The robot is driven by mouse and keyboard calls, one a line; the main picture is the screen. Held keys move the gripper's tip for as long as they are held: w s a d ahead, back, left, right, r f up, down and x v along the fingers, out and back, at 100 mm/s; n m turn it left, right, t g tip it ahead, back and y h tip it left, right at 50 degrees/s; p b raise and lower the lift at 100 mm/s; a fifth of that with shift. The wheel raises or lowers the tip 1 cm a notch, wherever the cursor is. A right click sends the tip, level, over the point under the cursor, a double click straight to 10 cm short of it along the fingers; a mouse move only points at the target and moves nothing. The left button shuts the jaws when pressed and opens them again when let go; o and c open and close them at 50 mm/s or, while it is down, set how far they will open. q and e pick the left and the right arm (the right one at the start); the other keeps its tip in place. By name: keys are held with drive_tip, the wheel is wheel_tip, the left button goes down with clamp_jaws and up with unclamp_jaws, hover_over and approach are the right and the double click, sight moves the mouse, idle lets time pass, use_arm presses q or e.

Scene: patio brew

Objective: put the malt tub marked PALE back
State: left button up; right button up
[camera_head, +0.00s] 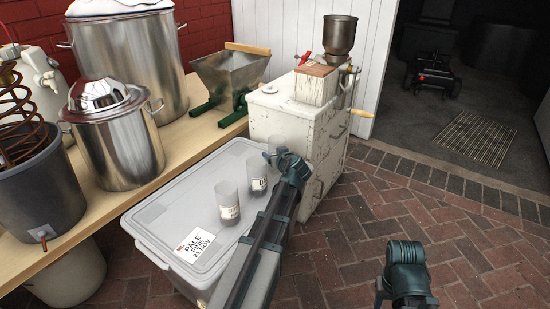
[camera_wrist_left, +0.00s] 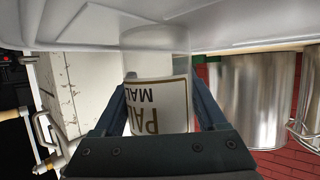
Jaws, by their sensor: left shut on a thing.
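The malt tub marked PALE (camera_wrist_left: 157,100) is between the fingers of my left gripper (camera_wrist_left: 160,108), which is shut on it. Its label reads PALE MALT, upside down in the wrist view. In the head view my left gripper (camera_head: 275,158) is over the right part of the grey crate lid (camera_head: 175,205), and the held tub is mostly hidden there.
A card (camera_head: 195,245) on the lid reads PALE and 21 NOV. A white cabinet (camera_head: 318,150) with a grain mill (camera_head: 340,38) stands just right of the crate. Steel pots (camera_head: 120,150) and a hopper (camera_head: 230,75) stand on the wooden bench (camera_head: 90,217). Brick floor is clear at right.

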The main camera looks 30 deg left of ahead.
use_arm(q)
drive_tip(key=o, duration=1.3)
drive_tip(key=shift+f, duration=0.1)
drive_tip(key=p+v, duration=0.4)
drive_tip(key=v, duration=0.8)
drive_tip(key=shift+p, duration=0.3)
drive_tip(key=s+d+f+m+g+h, duration=0.3)
drive_tip(key=s+d+f+m, duration=0.1)
drive_tip(key=s+d, duration=0.3)
drive_tip(key=s+d+f+m+g+h, duration=0.3)
drive_tip(key=s+d, duration=0.4)
drive_tip(key=d, duration=0.5)
drive_tip(key=s+d+f+m+g+h, duration=0.2)
drive_tip(key=s+d+f+m, duration=0.4)
drive_tip(key=d, duration=0.3)
drive_tip(key=shift+s+d+g+h, duration=0.35)
drive_tip(key=shift+s+g+h, duration=0.05)
drive_tip(key=shift+s+g, duration=0.35)
